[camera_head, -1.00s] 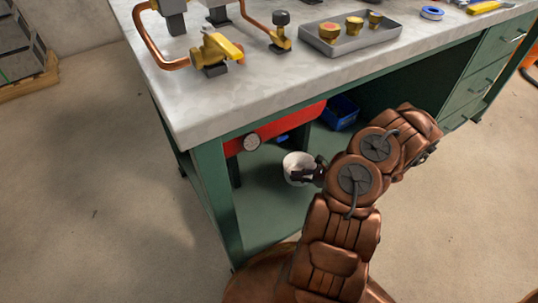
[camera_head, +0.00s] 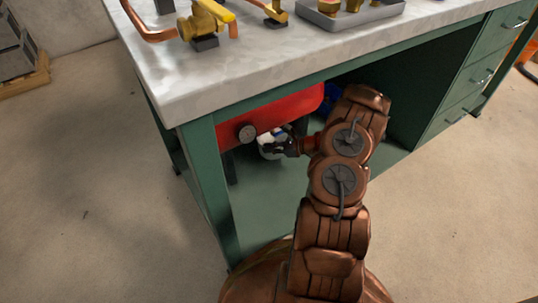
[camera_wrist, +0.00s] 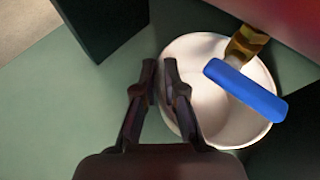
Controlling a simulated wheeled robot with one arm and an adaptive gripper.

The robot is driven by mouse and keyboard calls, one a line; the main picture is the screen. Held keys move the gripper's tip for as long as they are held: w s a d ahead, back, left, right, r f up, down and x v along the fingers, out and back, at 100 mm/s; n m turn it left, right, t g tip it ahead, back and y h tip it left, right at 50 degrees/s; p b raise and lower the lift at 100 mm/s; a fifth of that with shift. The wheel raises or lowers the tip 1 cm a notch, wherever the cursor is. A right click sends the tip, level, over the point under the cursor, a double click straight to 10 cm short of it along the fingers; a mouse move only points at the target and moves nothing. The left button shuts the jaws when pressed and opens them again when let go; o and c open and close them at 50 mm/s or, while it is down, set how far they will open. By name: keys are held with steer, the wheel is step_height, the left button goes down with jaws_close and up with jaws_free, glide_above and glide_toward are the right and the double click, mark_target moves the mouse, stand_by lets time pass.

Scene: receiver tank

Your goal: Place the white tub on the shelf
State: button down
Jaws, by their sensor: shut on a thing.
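The white tub (camera_head: 268,153) is at the lower green shelf (camera_head: 265,205) of the bench, beside and partly under the red tank (camera_head: 285,108). My gripper (camera_head: 280,146) is shut on the tub's rim. In the wrist view one finger of my gripper (camera_wrist: 160,68) is inside the tub (camera_wrist: 205,115) and the other outside its left wall. A brass valve with a blue handle (camera_wrist: 246,90) lies across the view over the tub's opening. I cannot tell whether the tub's base touches the shelf.
A round gauge (camera_head: 247,132) sits at the tank's left end. A green bench leg (camera_head: 212,190) stands left of the tub. A blue bin (camera_head: 333,97) is behind my arm. The shelf in front of the tub is clear. The worktop (camera_head: 210,75) overhangs above.

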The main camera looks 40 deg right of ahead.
mark_target(269, 157)
steer(key=shift+w+f, duration=0.3)
steer(key=shift+f, duration=0.05)
step_height(269, 157, down, 3)
steer(key=shift+f+b, duration=0.1)
steer(key=shift+b, duration=1)
steer(key=c, duration=1.2)
jaws_free()
steer(key=shift+c, duration=0.2)
